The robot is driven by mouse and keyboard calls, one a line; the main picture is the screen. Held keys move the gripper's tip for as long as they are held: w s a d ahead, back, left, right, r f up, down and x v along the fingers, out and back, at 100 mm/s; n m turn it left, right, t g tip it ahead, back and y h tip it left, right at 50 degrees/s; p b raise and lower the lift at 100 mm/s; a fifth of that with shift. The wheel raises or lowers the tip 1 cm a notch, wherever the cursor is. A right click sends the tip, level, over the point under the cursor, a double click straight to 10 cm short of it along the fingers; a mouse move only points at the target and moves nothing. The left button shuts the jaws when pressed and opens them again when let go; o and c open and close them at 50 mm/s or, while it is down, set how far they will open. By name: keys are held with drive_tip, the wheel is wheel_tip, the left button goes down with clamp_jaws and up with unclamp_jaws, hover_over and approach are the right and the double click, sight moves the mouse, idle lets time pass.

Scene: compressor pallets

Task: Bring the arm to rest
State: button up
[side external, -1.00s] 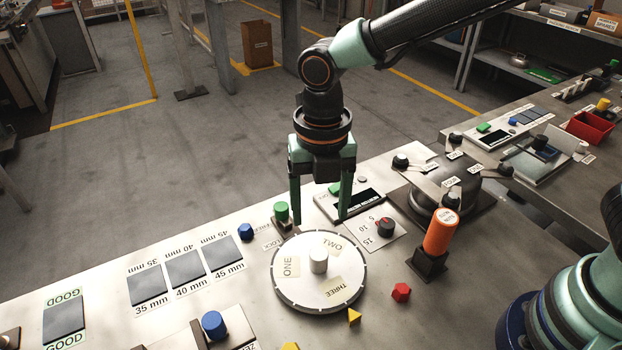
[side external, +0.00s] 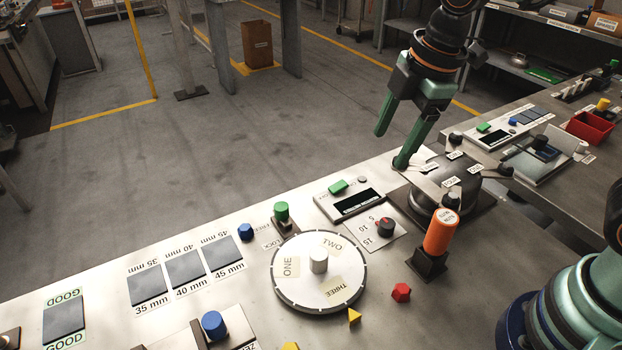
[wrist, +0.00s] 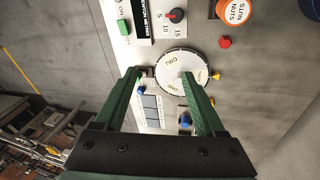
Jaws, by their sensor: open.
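My gripper (side external: 390,143) is open and empty, with its green fingers apart. In the side external view it hangs tilted in the air at the upper right, near the back edge of the bench. One fingertip overlaps the dark station with several black knobs (side external: 462,182) in the picture; I cannot tell the gap between them. In the wrist view the gripper (wrist: 162,72) frames part of the round white dial (wrist: 172,68) from above. The dial, marked ONE, TWO and THREE, also shows in the side external view (side external: 290,292).
An orange cylinder (side external: 440,232) stands upright in a black holder right of the dial. A panel with a green button (side external: 338,187) sits behind. A red bin (side external: 590,127) stands at far right.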

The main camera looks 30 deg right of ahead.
drive_tip(key=s+d+r+m+t, duration=0.1)
drive_tip(key=s+d+m, duration=0.1)
drive_tip(key=d+m, duration=0.3)
drive_tip(key=s+d+r+m+t, duration=0.1)
drive_tip(key=d+m, duration=0.4)
drive_tip(key=m, duration=0.6)
drive_tip(key=shift+s+d+r+t+h, duration=0.2)
drive_tip(key=shift+s+t+h, duration=0.25)
drive_tip(key=shift+s, duration=0.3)
drive_tip(key=shift+c, duration=0.4)
